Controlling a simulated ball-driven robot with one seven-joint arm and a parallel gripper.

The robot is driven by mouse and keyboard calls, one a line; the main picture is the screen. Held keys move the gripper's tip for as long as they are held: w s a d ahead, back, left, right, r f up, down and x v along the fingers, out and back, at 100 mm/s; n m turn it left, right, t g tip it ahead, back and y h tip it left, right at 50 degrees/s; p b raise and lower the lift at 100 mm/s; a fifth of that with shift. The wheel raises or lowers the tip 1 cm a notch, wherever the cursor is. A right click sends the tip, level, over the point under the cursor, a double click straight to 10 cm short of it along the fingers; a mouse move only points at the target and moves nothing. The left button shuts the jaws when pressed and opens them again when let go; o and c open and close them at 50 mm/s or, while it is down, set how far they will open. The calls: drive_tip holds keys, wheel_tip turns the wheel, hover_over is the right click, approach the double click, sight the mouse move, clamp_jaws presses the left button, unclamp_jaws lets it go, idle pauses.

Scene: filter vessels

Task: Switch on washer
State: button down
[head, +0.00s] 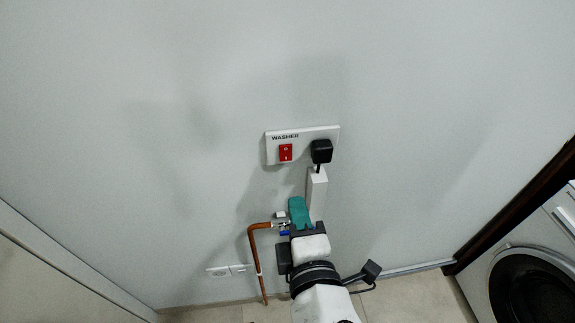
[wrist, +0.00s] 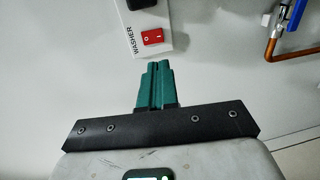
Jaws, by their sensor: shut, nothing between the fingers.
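A white wall plate (head: 303,145) marked WASHER is on the wall in the middle of the head view. It carries a red rocker switch (head: 286,152) on its left and a black plug (head: 321,151) on its right. In the wrist view, the red switch (wrist: 152,37) and part of the plate (wrist: 150,18) show just beyond my fingertips. My gripper (head: 298,203) has teal fingers and is below the plate in the head view. In the wrist view, my gripper (wrist: 156,68) is shut with nothing between the fingers, apart from the switch.
A copper pipe (head: 256,257) with a blue-handled valve (wrist: 296,16) is on the wall beside my gripper. A white cable duct (head: 317,193) runs below the plug. A washing machine (head: 530,275) stands at the right. The wall above the plate is clear.

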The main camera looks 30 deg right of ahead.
sight(286, 160)
drive_tip(key=p+x, duration=0.2)
drive_tip(key=x, duration=0.8)
drive_tip(key=shift+w+d, duration=0.2)
drive_tip(key=shift+w, duration=0.45)
drive_tip(key=shift+f, duration=0.1)
drive_tip(key=shift+f, duration=0.1)
drive_tip(key=shift+w+f+b, duration=0.1)
drive_tip(key=shift+f+b, duration=0.05)
drive_tip(key=shift+b, duration=0.45)
drive_tip(key=shift+r, duration=0.25)
